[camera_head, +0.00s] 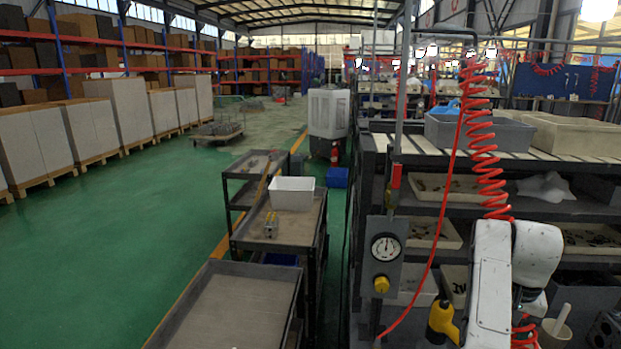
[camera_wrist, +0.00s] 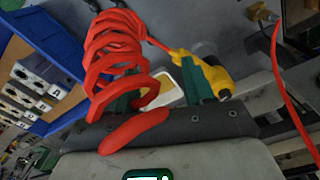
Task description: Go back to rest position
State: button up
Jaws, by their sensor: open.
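My white arm (camera_head: 492,285) stands at the lower right of the head view, in front of the shelving; the gripper's fingers cannot be made out there. In the wrist view my gripper (camera_wrist: 158,92) shows two dark green fingers standing apart, with nothing clearly held between them. A red coiled hose (camera_wrist: 115,55) crosses in front of or beside the left finger. A pale object shows between the fingers, too cut off to name.
A white bin (camera_head: 292,193) and small metal parts (camera_head: 271,225) sit on a cart (camera_head: 290,238) at centre. An empty cart (camera_head: 235,310) is nearer. A gauge (camera_head: 385,248), red coiled hose (camera_head: 482,150) and yellow tool (camera_head: 441,320) are near my arm. Green floor is open at left.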

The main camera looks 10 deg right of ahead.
jog(key=s+a+f+n+h+b, duration=0.2)
jog(key=s+a+f+n, duration=0.15)
jog(key=s+f, duration=1.05)
jog(key=s+a+f+n+y, duration=0.1)
jog(key=s+a+f+n, duration=0.1)
jog(key=s+a, duration=0.5)
jog(key=s+a+f+n+y+b, duration=0.1)
jog(key=s+a+f, duration=0.4)
jog(key=s, duration=0.6)
jog(key=a, duration=0.2)
jog(key=shift+s+a+f+n+t, duration=0.25)
jog(key=shift+s+a+n+t, duration=0.05)
jog(key=shift+s+n+t, duration=0.1)
